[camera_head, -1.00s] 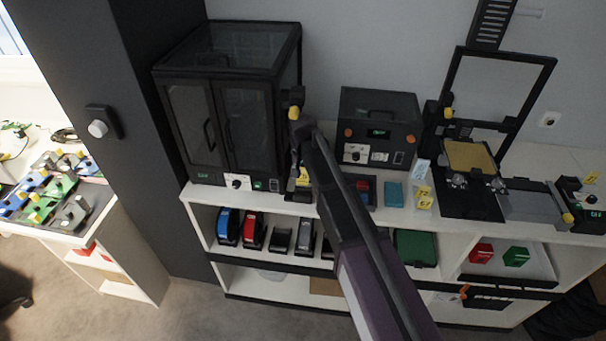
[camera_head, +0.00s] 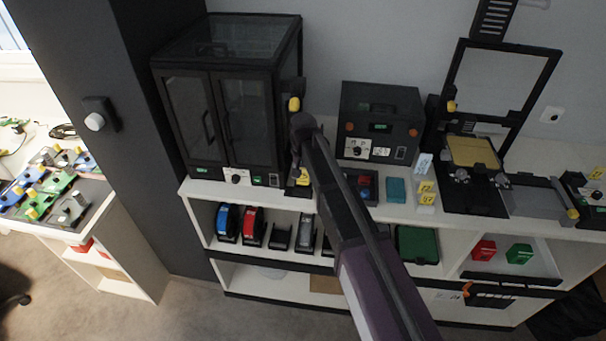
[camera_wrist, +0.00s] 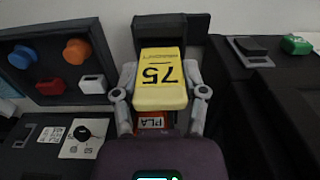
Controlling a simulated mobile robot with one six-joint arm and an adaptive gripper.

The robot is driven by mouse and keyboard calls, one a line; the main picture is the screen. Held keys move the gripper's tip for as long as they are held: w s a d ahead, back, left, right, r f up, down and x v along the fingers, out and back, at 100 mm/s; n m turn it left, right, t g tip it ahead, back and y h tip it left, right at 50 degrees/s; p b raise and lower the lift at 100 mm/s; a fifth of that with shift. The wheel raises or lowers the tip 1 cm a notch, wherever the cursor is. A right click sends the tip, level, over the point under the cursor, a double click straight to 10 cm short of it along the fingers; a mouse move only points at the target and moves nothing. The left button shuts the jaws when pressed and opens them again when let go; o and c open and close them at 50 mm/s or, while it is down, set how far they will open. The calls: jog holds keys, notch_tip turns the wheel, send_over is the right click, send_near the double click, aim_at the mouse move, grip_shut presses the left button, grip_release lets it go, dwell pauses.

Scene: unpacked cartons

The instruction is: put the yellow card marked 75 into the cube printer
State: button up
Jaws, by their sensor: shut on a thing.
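The yellow card marked 75 (camera_wrist: 160,78) is between the fingers of my gripper (camera_wrist: 161,94) in the wrist view, its print upside down there. My gripper is shut on it. A dark block stands directly behind the card, and I cannot tell whether they touch. An orange label reading PLA (camera_wrist: 153,122) shows below the card. The cube printer is probably the black glass-doored cabinet (camera_head: 220,105) at the left of the shelf unit in the head view; its doors are shut. My arm hides much of my gripper there. A yellow patch (camera_head: 303,177) shows beside the cabinet's lower right.
A black box with a display (camera_head: 380,125) stands right of my arm. Yellow cards (camera_head: 427,193) and a teal block (camera_head: 396,190) are on the shelf top. An open-frame printer (camera_head: 472,152) stands further right. In the wrist view, a panel with blue and orange knobs (camera_wrist: 77,52) is at left.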

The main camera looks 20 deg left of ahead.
aim_at(303, 168)
jog(key=shift+f+b, duration=1.45)
jog(key=shift+f, duration=0.1)
jog(key=o, duration=1)
jog(key=shift+r, duration=0.25)
notch_tip(303, 168, up, 6)
jog(key=p, duration=0.6)
jog(key=shift+f, duration=0.15)
jog(key=w+d, duration=0.4)
jog(key=d, duration=0.5)
jog(key=w+d+r+p, duration=0.1)
jog(key=w+d, duration=0.4)
jog(key=d, duration=0.4)
jog(key=w+d+r+p, duration=0.1)
jog(key=w+d, duration=0.4)
jog(key=d, duration=0.4)
jog(key=shift+d, duration=0.4)
